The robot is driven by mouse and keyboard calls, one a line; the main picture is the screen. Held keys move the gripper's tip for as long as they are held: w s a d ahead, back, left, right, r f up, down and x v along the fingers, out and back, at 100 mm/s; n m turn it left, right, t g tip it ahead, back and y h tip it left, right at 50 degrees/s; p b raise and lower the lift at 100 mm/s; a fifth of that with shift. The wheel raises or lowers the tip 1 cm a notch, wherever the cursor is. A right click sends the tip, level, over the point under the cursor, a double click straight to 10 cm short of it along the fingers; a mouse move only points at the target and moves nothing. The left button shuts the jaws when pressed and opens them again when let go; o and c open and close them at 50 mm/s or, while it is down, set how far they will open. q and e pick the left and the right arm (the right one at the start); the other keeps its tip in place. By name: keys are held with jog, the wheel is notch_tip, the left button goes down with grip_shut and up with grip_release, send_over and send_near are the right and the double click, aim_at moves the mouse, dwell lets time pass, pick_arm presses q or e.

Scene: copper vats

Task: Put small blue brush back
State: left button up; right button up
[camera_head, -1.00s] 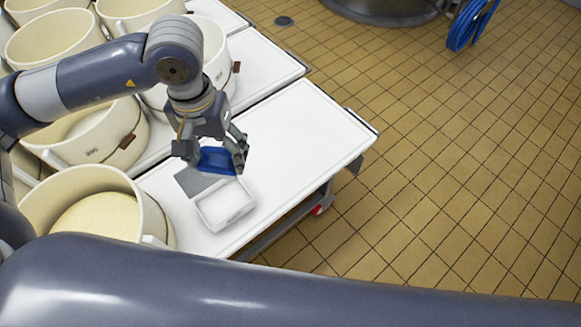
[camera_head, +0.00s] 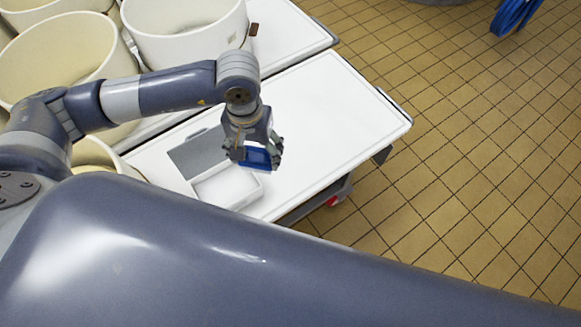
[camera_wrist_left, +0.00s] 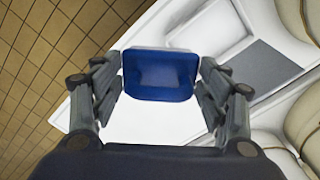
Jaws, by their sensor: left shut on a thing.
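The small blue brush (camera_head: 257,158) is held by my left gripper (camera_head: 254,157) above the white table. In the left wrist view, the blue brush (camera_wrist_left: 160,75) sits between the two fingers of the left gripper (camera_wrist_left: 160,82). A white open tray (camera_head: 228,187) lies on the table, just below and to the left of the brush in the head view. A flat grey panel (camera_head: 197,152) lies beside the tray; it also shows in the left wrist view (camera_wrist_left: 262,67). My right gripper is not in view.
The white table (camera_head: 335,105) is bare to the right of the tray. Large cream vats (camera_head: 190,35) stand at the left and back. Tan tiled floor (camera_head: 450,150) lies right of the table. A blue hose (camera_head: 514,15) hangs at the top right.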

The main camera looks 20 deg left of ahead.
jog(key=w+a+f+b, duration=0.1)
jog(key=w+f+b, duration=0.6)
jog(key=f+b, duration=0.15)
pick_arm(q)
jog(key=w+d+f+n+b, duration=0.2)
jog(key=w+f+n+b, duration=0.3)
jog(key=w+f, duration=0.25)
jog(key=w+d+f+n+b, duration=0.2)
jog(key=w+f+n+b, duration=0.3)
jog(key=f, duration=0.4)
jog(key=shift+m, duration=0.4)
jog(key=f, duration=0.3)
jog(key=w+f, duration=0.1)
jog(key=f, duration=0.5)
jog(key=shift+w, duration=0.2)
jog(key=shift+a+f, duration=0.1)
jog(key=shift+f, duration=0.1)
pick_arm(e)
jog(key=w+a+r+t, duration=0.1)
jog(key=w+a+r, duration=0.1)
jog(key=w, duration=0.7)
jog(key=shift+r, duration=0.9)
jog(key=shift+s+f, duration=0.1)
pick_arm(q)
jog(key=shift+f, duration=0.1)
jog(key=o, duration=0.7)
jog(key=shift+o, duration=1.2)
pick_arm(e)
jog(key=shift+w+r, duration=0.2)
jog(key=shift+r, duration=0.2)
